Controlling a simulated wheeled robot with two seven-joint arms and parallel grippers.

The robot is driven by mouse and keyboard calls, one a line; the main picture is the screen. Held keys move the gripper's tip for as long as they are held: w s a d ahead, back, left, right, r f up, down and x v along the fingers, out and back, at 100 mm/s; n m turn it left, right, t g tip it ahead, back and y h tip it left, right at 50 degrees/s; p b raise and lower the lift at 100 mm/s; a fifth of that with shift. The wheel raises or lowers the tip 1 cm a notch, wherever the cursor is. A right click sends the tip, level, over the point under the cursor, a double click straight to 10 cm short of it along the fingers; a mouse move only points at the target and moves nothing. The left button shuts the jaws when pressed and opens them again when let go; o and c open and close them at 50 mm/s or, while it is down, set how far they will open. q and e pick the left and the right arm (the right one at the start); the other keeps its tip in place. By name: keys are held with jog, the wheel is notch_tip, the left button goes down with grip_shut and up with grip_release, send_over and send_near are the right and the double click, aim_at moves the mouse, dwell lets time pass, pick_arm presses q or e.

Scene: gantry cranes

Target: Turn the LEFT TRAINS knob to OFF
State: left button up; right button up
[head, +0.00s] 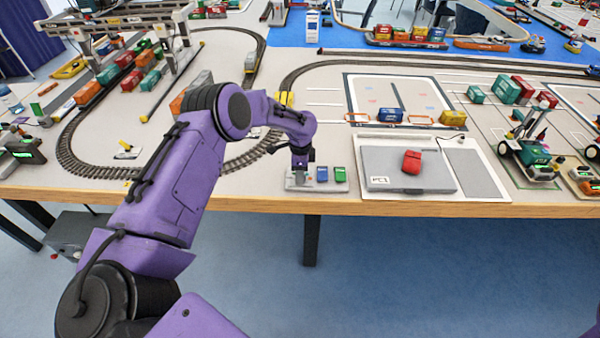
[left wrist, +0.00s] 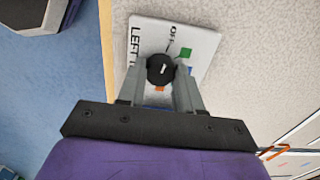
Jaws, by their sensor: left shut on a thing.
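The LEFT TRAINS knob (left wrist: 160,69) is black and round with a short white mark, on a light plate (left wrist: 147,32). In the left wrist view "LEFT T" and "OFF" can be read on the plate, with green, blue and orange marks around the knob. The white mark looks roughly aligned towards the OFF side; its exact setting is hard to tell. My left gripper (left wrist: 160,73) is shut on the knob, one finger on each side. In the head view my left gripper (head: 299,170) is over the left end of the panel (head: 316,187), hiding the knob. My right gripper is not seen.
Blue (head: 322,174) and green (head: 340,174) blocks sit on the panel just right of the gripper. A grey pad with a red item (head: 411,161) lies further right. Curved track (head: 75,165) runs on the left. The table's front edge (head: 250,203) is close.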

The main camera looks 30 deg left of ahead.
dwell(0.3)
pick_arm(q)
jog(key=o, duration=1)
jog(key=shift+o, duration=0.2)
jog(key=shift+r, duration=0.1)
notch_tip(320, 180, up, 10)
jog(key=b, duration=0.2)
jog(key=shift+r, duration=0.2)
